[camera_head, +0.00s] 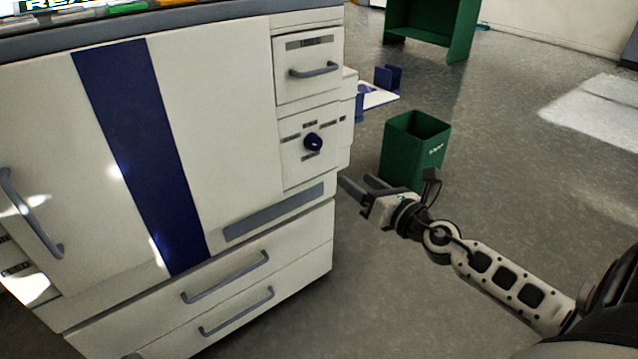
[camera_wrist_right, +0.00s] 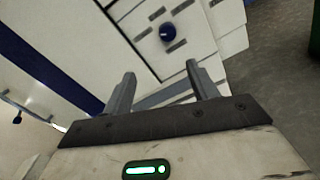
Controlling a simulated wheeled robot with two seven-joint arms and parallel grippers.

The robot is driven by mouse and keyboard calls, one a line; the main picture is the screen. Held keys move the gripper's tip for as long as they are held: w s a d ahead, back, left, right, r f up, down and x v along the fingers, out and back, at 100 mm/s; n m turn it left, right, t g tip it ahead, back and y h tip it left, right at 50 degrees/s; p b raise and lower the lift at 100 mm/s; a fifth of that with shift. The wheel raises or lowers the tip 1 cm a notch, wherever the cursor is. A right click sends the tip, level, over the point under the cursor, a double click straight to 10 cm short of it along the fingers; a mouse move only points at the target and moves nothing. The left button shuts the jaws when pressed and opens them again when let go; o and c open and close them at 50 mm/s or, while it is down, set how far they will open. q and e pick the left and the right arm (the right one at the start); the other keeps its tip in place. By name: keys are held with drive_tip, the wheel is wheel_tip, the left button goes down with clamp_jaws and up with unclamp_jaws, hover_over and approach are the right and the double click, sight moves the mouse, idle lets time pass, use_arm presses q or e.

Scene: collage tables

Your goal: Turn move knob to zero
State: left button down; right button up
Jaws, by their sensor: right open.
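A round dark blue knob (camera_head: 313,142) sits on a white panel on the cabinet front, with small dark label plates around it. It also shows in the right wrist view (camera_wrist_right: 167,32), beyond and above the fingertips. My right gripper (camera_head: 358,184) is open and empty, to the right of and below the knob in the head view, apart from it. In the right wrist view its two fingers (camera_wrist_right: 160,82) stand wide apart with nothing between them. The knob's exact pointing direction is too small to tell. My left gripper is not in view.
The white cabinet (camera_head: 225,120) has a blue stripe, a small drawer (camera_head: 308,68) above the knob and wide drawers (camera_head: 230,285) below. A green bin (camera_head: 413,150) stands on the floor behind my right gripper. A green stand (camera_head: 432,25) is farther back. Grey floor is open at right.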

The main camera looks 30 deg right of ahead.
drive_tip(key=w+d+f+n+b, duration=0.1)
drive_tip(key=d+n+b, duration=0.1)
drive_tip(key=n, duration=0.2)
drive_tip(key=b, duration=0.2)
approach(317, 146)
drive_tip(key=w, duration=0.8)
drive_tip(key=shift+w+a+f, duration=0.15)
drive_tip(key=shift+w+a, duration=0.05)
drive_tip(key=shift+a, duration=0.05)
drive_tip(key=shift+w, duration=0.3)
drive_tip(key=shift+w+a, duration=0.1)
drive_tip(key=shift+w, duration=0.1)
drive_tip(key=c, duration=0.9)
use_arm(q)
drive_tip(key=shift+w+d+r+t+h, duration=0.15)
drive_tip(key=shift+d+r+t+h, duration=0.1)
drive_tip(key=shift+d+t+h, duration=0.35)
use_arm(e)
drive_tip(key=shift+c, duration=0.5)
